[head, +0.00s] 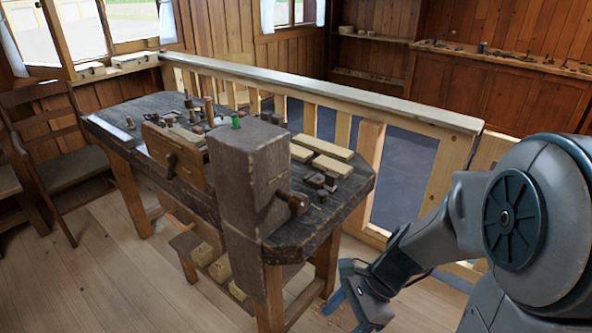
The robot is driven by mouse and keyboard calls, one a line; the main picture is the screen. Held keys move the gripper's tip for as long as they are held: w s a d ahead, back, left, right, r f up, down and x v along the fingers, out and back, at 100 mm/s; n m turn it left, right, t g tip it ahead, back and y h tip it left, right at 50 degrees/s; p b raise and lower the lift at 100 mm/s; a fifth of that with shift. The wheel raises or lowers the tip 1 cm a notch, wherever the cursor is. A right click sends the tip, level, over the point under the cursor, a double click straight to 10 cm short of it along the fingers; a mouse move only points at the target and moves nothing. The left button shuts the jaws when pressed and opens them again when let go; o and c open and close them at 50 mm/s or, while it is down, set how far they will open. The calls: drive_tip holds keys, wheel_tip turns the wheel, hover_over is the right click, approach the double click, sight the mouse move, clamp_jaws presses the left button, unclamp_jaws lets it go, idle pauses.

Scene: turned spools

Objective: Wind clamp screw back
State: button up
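A dark workbench (330,212) stands in the middle of the head view. A tall grey wooden block (243,190) rises at its front. A brown turned screw end (292,202) sticks out of this block's right side. A second dark screw or knob (171,165) shows on the brown wooden jaw (182,150) at the left. I cannot tell for sure which is the clamp screw. My gripper (346,314) hangs low, right of the bench and apart from both screws. Its blue fingertips look spread, with nothing between them.
Turned spools, a green piece (236,122) and pale wood blocks (322,160) lie on the bench top. A wooden railing (340,98) runs behind it. A chair (62,165) stands at the left. The floor (110,285) in front is clear.

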drive_tip(key=w+a+r+m+t+y+p, duration=0.1)
drive_tip(key=w+a+r+m+y+p, duration=0.3)
drive_tip(key=m, duration=0.7)
drive_tip(key=m+t+y+p, duration=0.4)
drive_tip(key=m+t+p, duration=0.7)
drive_tip(key=m, duration=1.4)
approach(304, 206)
drive_tip(key=shift+t, duration=0.6)
drive_tip(key=x, duration=1.3)
drive_tip(key=shift+s+a+f, duration=0.2)
drive_tip(key=shift+s+f, duration=0.05)
drive_tip(key=shift+s, duration=0.1)
drive_tip(key=c, duration=1)
